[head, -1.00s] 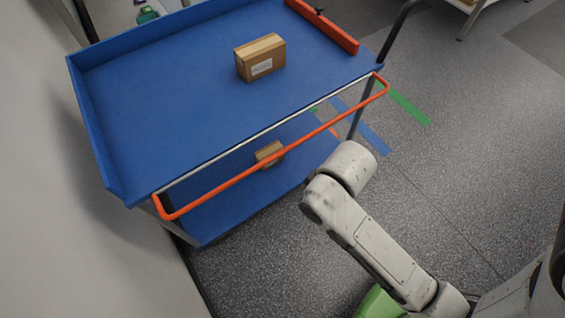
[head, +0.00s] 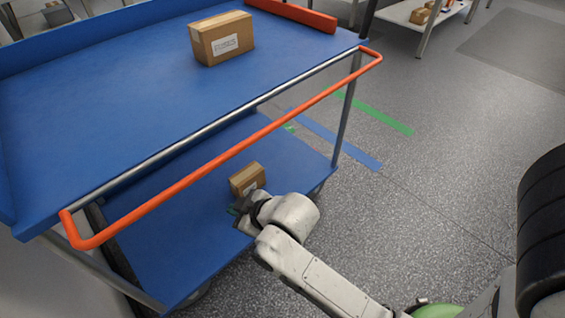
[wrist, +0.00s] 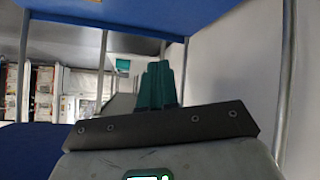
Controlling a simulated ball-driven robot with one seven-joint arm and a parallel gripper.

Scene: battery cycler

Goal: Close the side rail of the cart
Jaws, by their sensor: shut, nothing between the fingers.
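The blue cart (head: 110,110) fills the left of the head view. Its orange side rail (head: 225,158) runs along the near side, standing out from the top shelf's edge and hanging slightly below it. A steel bar (head: 235,112) lies along that edge. My gripper (head: 240,212) is below the rail, in front of or over the lower shelf; the depth is hard to tell. In the wrist view its green fingers (wrist: 158,85) are together and empty, under the blue top shelf (wrist: 130,12). The rail does not show in the wrist view.
A cardboard box (head: 222,38) sits on the top shelf. A smaller box (head: 247,179) is on the lower shelf (head: 175,235), close to my gripper. A cart post (head: 345,110) stands at the right corner. Open grey floor (head: 440,190) lies to the right.

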